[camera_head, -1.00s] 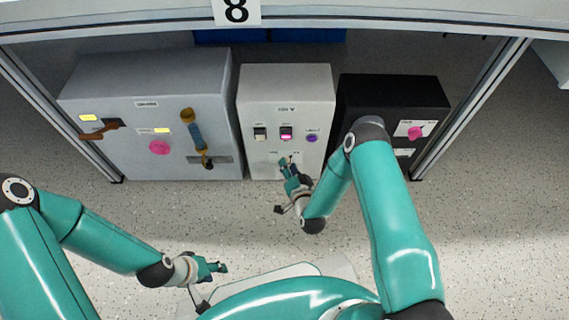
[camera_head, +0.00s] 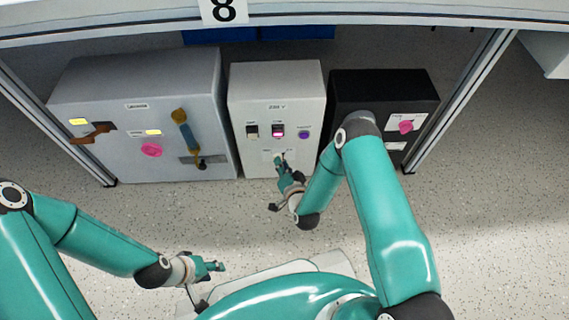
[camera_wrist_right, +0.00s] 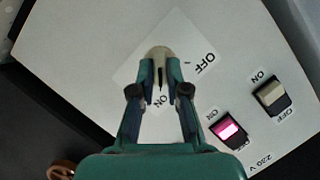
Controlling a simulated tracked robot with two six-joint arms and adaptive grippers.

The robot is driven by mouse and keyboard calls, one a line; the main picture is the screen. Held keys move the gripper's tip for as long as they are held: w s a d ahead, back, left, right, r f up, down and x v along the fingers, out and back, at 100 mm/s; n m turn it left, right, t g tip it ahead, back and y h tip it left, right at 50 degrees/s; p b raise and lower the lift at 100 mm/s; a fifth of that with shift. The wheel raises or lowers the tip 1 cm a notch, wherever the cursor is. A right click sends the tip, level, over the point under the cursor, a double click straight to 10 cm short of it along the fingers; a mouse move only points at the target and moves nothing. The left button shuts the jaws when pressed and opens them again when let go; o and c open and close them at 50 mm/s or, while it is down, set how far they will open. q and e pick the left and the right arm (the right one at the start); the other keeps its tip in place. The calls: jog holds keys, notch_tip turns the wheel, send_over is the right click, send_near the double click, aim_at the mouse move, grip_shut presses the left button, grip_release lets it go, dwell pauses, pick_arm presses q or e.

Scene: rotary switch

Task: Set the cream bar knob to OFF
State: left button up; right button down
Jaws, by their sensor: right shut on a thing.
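In the head view, my right gripper (camera_head: 281,160) is at the cabinet's lower front and covers the knob. My left gripper (camera_head: 217,265) is away from the cabinets at lower left; its jaw gap is unclear.
Above the knob are a black-and-cream rocker switch (camera_head: 252,131), a lit pink rocker switch (camera_head: 278,130) and a purple button (camera_head: 304,135). A larger grey cabinet (camera_head: 131,88) with handles stands left, and a black cabinet (camera_head: 393,86) right. Open floor lies in front.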

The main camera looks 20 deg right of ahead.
jog(key=n+h, duration=0.2)
jog(key=n, duration=0.2)
jog(key=a+n+g+h, duration=0.1)
jog(key=n+h, duration=0.2)
jog(key=n, duration=0.1)
jog(key=n+g+h+p, duration=0.1)
jog(key=n+h, duration=0.1)
jog(key=n, duration=0.2)
jog(key=shift+w+a+f+h, duration=0.15)
jog(key=shift+w+f+h, duration=0.1)
jog(key=shift+h, duration=0.15)
dwell(0.4)
dwell(0.4)
